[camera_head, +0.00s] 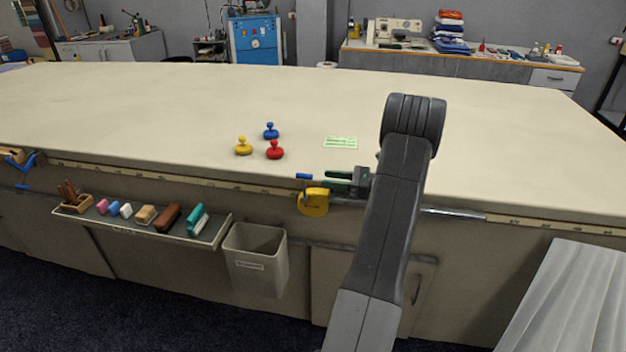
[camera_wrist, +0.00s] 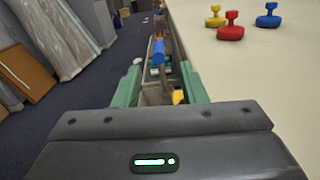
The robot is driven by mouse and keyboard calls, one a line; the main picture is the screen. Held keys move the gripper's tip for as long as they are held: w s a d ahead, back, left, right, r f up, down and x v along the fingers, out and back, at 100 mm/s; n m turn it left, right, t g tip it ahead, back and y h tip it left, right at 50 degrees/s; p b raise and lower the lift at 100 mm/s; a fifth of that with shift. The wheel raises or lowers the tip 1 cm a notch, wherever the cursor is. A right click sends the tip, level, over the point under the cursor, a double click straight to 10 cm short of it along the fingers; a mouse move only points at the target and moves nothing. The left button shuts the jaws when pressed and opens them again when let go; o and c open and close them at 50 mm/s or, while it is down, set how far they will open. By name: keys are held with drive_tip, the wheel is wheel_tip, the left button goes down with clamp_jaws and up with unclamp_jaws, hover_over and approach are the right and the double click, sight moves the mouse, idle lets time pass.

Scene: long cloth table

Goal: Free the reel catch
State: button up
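What looks like the reel catch is a yellow rounded body (camera_head: 313,203) with a short blue handle (camera_head: 304,176) above it, at the table's front edge. My gripper (camera_head: 326,180) has green fingers and points left along this edge, just right of the blue handle. In the wrist view the fingers (camera_wrist: 158,88) stand apart with nothing gripped. The blue handle (camera_wrist: 158,52) shows ahead, in line with the gap between them. Part of the yellow body (camera_wrist: 178,97) shows low, near the right finger. Its remainder is hidden by my gripper. I cannot tell whether the catch is engaged.
A metal rod (camera_head: 455,214) runs along the table edge. Yellow (camera_head: 243,147), blue (camera_head: 271,131) and red (camera_head: 275,151) knobbed weights and a green card (camera_head: 341,142) lie on the cloth table (camera_head: 180,100). A tray (camera_head: 120,224) and a bin (camera_head: 256,260) hang in front.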

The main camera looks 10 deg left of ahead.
sight(299, 174)
drive_tip(key=d, duration=0.4)
drive_tip(key=shift+s, duration=0.1)
drive_tip(key=a, duration=0.4)
drive_tip(key=a+p, duration=0.1)
drive_tip(key=a, duration=0.9)
drive_tip(key=shift+w+p, duration=0.25)
drive_tip(key=shift+p, duration=0.1)
drive_tip(key=shift+s, duration=0.15)
